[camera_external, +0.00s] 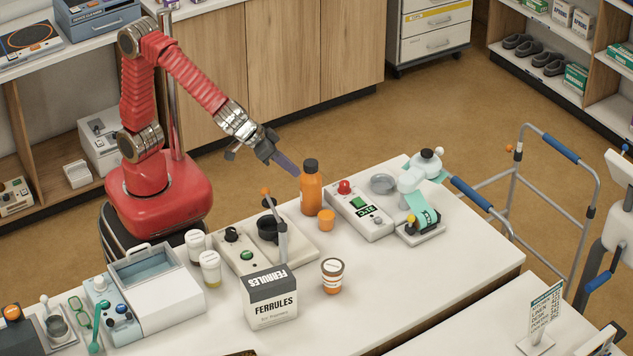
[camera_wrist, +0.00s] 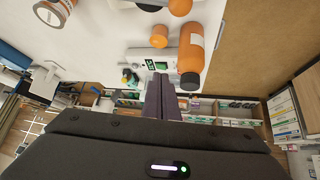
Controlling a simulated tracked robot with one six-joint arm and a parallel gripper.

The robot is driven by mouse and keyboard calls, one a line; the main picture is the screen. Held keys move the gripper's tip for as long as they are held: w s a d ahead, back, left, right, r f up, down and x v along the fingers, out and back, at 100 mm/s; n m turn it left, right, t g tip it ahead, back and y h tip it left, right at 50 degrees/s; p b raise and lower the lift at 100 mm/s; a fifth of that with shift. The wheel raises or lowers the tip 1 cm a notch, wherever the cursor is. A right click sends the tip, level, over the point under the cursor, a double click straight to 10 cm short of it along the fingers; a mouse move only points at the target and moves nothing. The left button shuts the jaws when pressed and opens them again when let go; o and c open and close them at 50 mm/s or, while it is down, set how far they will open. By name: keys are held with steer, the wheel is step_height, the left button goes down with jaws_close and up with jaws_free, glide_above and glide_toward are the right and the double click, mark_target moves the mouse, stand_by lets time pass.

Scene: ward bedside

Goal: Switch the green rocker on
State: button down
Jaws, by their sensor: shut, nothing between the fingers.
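The green rocker (camera_external: 359,203) sits on the sloped top of a white control box (camera_external: 377,226), between a red knob (camera_external: 344,187) and a small dark display with green characters (camera_external: 370,213). Whether the rocker is on or off is too small to tell. My gripper (camera_external: 294,170) is shut and empty. It is above the table's back edge, left of the box, beside the orange bottle and apart from the rocker. In the wrist view, the shut fingers (camera_wrist: 161,90) point toward the white box (camera_wrist: 142,52), partly covering its near end.
An orange bottle (camera_external: 311,193) with a dark cap stands close to my fingertips, between them and the box. It also shows in the wrist view (camera_wrist: 191,48). An orange jar (camera_external: 326,220) stands beside it. A device with a cyan strip (camera_external: 417,203) is right of the box.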

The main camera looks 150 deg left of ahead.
steer(key=s+d+r+m+h, duration=0.1)
steer(key=s+d+m, duration=0.2)
steer(key=d, duration=0.5)
steer(key=shift+s+r+m+t+h, duration=0.2)
steer(key=shift+s+m+t+h, duration=0.2)
steer(key=shift+s, duration=0.45)
steer(key=s+d+f+m+t+h, duration=0.1)
steer(key=s+d+m, duration=0.4)
steer(key=d, duration=0.5)
steer(key=s+d+f+m+t+h, duration=0.1)
steer(key=s+d+m+h, duration=0.3)
steer(key=s+d, duration=0.6)
steer(key=shift+s+m+h, duration=0.15)
steer(key=shift+m+h, duration=0.15)
steer(key=shift+m, duration=0.8)
